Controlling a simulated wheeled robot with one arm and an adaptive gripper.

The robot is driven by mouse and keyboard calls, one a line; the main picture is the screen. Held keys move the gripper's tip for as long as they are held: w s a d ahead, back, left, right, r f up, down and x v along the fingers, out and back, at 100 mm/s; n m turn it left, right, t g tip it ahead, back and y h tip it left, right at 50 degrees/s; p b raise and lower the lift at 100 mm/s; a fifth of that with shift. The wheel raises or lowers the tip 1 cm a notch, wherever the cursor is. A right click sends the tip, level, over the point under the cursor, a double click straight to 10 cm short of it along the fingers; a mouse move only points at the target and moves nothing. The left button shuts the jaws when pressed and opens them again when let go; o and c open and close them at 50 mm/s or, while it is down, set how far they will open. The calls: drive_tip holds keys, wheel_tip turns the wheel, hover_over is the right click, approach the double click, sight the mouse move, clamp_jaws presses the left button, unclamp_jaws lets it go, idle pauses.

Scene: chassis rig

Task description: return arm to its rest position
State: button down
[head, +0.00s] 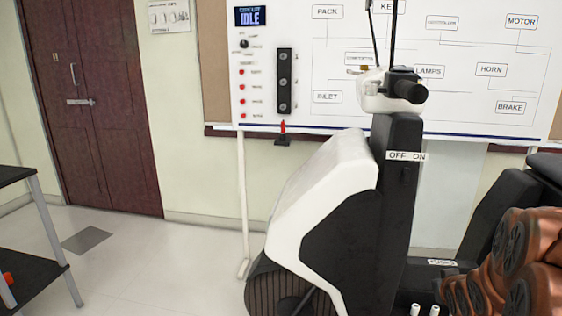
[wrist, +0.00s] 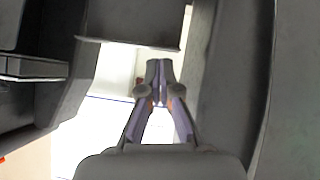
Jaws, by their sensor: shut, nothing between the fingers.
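My gripper (wrist: 158,68) is in the middle of the wrist view, with its fingers together and nothing between them. Dark grey surfaces stand on both sides of it, and a lit white gap shows behind the fingers. In the head view my gripper is out of sight. Part of my orange-brown arm (head: 500,270) fills the lower right corner, beside the scooter-like chassis rig (head: 330,200).
A dark shelf (head: 28,272) stands at the left. Open floor (head: 150,265) lies between shelf and rig.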

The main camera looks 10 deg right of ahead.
drive_tip(key=s+a+r+n+g+y+p, duration=0.1)
drive_tip(key=s+a+r+g+y+p, duration=0.1)
drive_tip(key=s+a+r+g+p, duration=0.3)
drive_tip(key=s+a+r+n+g+y+p, duration=0.1)
drive_tip(key=s+a+r+g+p, duration=0.5)
drive_tip(key=s+a+r+p, duration=0.7)
drive_tip(key=s+a+r, duration=0.2)
drive_tip(key=s+a, duration=0.3)
drive_tip(key=a, duration=0.1)
drive_tip(key=s+a+r+y, duration=0.1)
drive_tip(key=s+a+r, duration=0.2)
drive_tip(key=s+a, duration=0.3)
drive_tip(key=shift+s+a+r+n+y, duration=0.3)
drive_tip(key=shift+a, duration=0.1)
drive_tip(key=shift+d, duration=0.2)
